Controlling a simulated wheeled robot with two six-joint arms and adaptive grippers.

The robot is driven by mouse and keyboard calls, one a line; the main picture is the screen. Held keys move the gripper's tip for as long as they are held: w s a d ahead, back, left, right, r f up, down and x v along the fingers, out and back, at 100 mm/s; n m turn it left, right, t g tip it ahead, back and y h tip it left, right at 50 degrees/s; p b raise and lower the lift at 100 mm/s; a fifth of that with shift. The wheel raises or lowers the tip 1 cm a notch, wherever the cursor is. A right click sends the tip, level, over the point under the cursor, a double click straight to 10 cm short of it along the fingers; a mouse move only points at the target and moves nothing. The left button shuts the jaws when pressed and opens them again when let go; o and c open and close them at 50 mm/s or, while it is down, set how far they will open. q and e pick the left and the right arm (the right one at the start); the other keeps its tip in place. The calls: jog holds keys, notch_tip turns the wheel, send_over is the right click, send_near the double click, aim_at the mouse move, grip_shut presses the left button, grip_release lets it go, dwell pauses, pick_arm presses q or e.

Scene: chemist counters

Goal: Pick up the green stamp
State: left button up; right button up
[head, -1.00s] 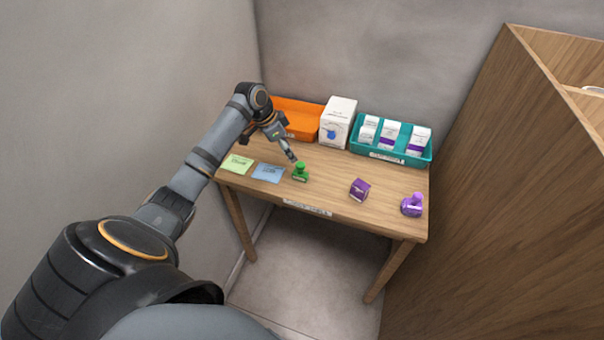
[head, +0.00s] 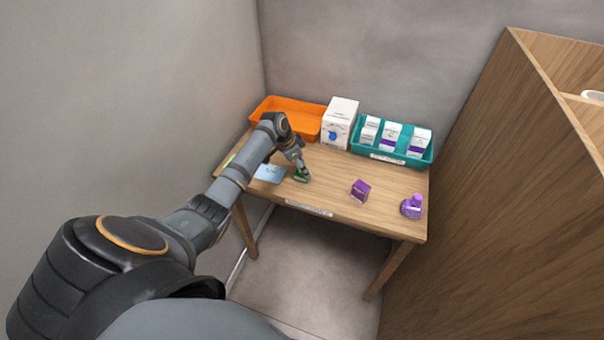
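The green stamp (head: 301,178) stands on the wooden table (head: 330,198), near the front left, just right of the blue card. My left gripper (head: 301,172) is down at the stamp from above and hides most of it. Only bits of green show around the fingertips. Whether the fingers are apart or closed on the stamp is too small to tell. My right gripper is not in the view.
A blue card (head: 269,173) and a partly hidden green card lie at left. A purple box (head: 360,190) and purple stamp (head: 411,207) stand at right. Behind are an orange tray (head: 262,110), a white box (head: 340,122) and a teal tray (head: 387,156) with white boxes.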

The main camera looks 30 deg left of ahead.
pick_arm(q)
grip_shut()
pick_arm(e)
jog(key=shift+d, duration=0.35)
